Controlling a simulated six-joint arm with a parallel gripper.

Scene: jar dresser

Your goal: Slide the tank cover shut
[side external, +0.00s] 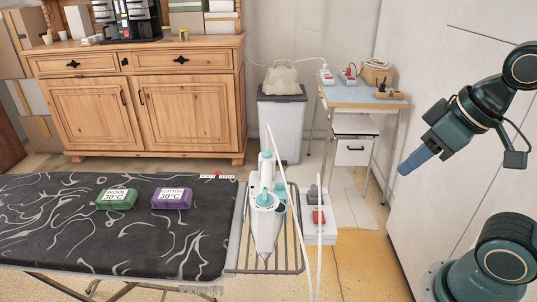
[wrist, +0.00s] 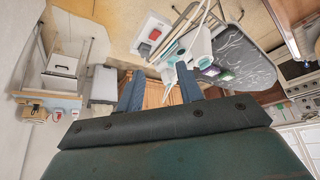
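A white and teal steam iron (side external: 266,205) rests on the wire rack at the right end of the ironing board. Its tank cover is too small to tell apart, so I cannot see whether it is open or shut. The iron also shows in the wrist view (wrist: 201,48), beyond my fingers. My gripper (side external: 408,167) is in the air to the right of the iron, well apart from it. In the wrist view the two blue fingers of my gripper (wrist: 158,90) are spread with nothing between them.
The ironing board (side external: 60,235) carries a green block (side external: 117,199) and a purple block (side external: 172,198). A white cord rises beside the iron. Open air lies between gripper and iron.

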